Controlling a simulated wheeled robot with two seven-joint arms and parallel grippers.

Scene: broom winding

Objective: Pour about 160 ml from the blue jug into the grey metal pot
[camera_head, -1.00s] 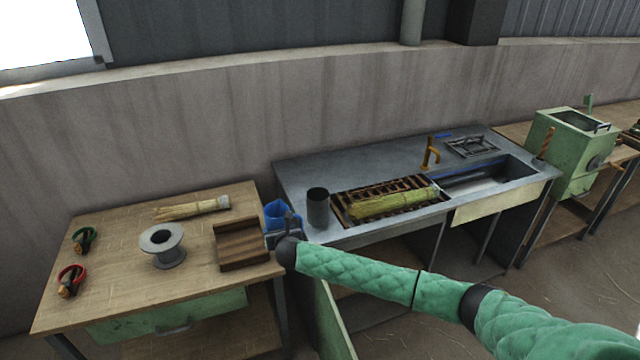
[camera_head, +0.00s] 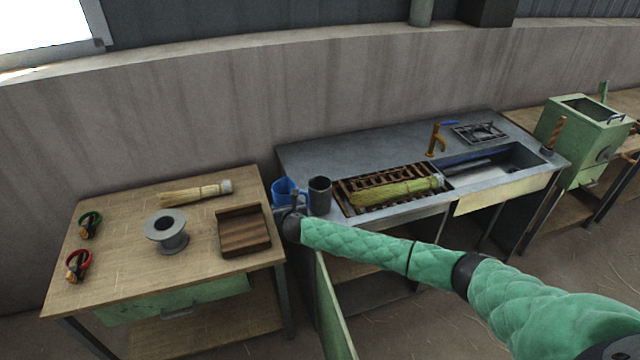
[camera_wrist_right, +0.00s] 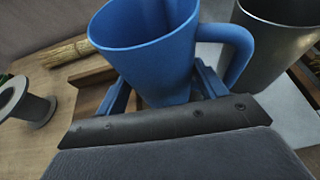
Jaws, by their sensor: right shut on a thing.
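The blue jug (camera_head: 284,190) is held between the fingers of my right gripper (camera_head: 294,212), near the gap between the wooden table and the metal sink bench. In the right wrist view the jug (camera_wrist_right: 150,50) looks close to upright, with its handle on the right; my right gripper (camera_wrist_right: 158,92) is shut on its body. The grey metal pot (camera_head: 320,197) stands at the left front of the bench, just right of the jug. The pot (camera_wrist_right: 275,45) also shows beside the jug's handle in the wrist view. What is inside the jug and pot cannot be seen. My left gripper is not in view.
A wooden tray (camera_head: 243,232), a grey spool (camera_head: 166,233) and a straw bundle (camera_head: 194,193) lie on the left table. A slatted rack (camera_head: 366,207) with a broom head (camera_head: 395,190) sits right of the pot. The bench (camera_head: 330,156) is clear behind it.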

